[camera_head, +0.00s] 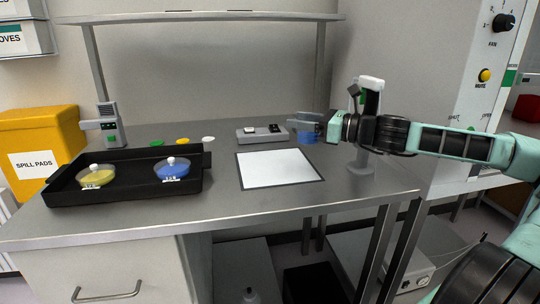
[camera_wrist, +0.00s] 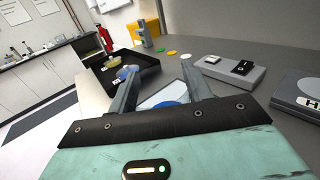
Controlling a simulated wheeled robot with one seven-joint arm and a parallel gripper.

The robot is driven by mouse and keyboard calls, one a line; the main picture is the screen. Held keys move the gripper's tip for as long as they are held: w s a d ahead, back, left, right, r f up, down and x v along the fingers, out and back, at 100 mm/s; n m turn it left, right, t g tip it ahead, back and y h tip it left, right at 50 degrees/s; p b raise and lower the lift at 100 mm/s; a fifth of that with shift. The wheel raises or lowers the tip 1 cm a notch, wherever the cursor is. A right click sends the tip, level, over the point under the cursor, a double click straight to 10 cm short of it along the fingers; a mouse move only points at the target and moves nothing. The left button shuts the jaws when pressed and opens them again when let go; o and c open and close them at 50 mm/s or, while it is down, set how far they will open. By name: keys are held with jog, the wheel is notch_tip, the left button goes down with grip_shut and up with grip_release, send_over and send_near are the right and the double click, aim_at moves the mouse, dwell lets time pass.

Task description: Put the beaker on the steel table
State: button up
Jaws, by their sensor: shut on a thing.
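The beaker (camera_head: 307,137) holds blue liquid and is clear at the top. My gripper (camera_head: 305,123) comes from the right and is shut on the beaker. In the wrist view the beaker (camera_wrist: 166,97) sits between my two fingers (camera_wrist: 164,88), its blue content partly hidden by the gripper body. The steel table (camera_head: 150,219) runs beneath, with the beaker over its back right part. I cannot tell whether the beaker's base touches the table.
A white mat with a dark border (camera_head: 280,169) lies at the table's middle. A black tray (camera_head: 130,194) with two lidded dishes is on the left. A small grey device (camera_head: 247,137) stands behind the mat, and a grey stand (camera_head: 366,162) is to the right. Bare steel lies in front.

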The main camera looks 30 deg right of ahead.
notch_tip(320, 180, down, 9)
jog(key=shift+r+b, duration=0.1)
jog(key=shift+b, duration=0.5)
jog(key=o, duration=1.4)
jog(key=shift+f, duration=0.2)
jog(key=shift+r, duration=0.2)
jog(key=v, duration=1.2)
